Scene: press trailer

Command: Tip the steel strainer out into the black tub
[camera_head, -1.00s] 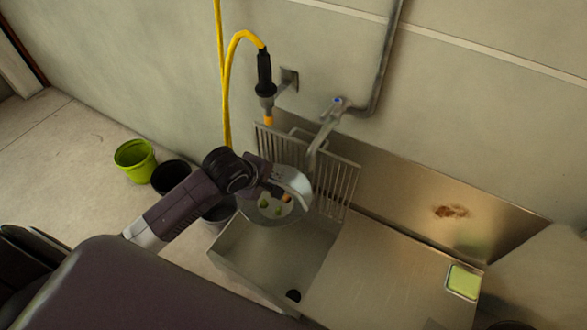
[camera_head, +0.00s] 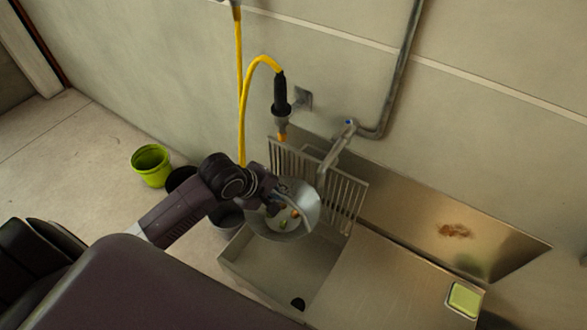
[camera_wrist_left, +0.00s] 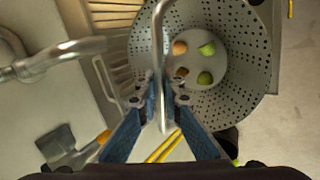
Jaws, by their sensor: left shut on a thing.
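The steel strainer (camera_head: 297,229) is a perforated bowl above the back-left part of the sink. In the left wrist view the strainer (camera_wrist_left: 245,75) holds several food pieces (camera_wrist_left: 204,78), green, reddish and brown. My left gripper (camera_head: 277,192) is shut on its thin metal handle (camera_wrist_left: 160,40), beside the bowl. A black tub (camera_head: 180,178) stands on the floor left of the sink, partly hidden by my left arm. A dark grey tub (camera_head: 228,219) stands closer to the sink, also partly hidden. My right gripper is out of view.
A lime-green bucket (camera_head: 151,166) stands left of the black tub. A slatted rack (camera_head: 342,202) and a faucet (camera_head: 338,148) are close behind the strainer. A yellow hose (camera_head: 241,110) hangs at the wall. The drainboard (camera_head: 385,275) is mostly clear, with a green sponge tray (camera_head: 463,300).

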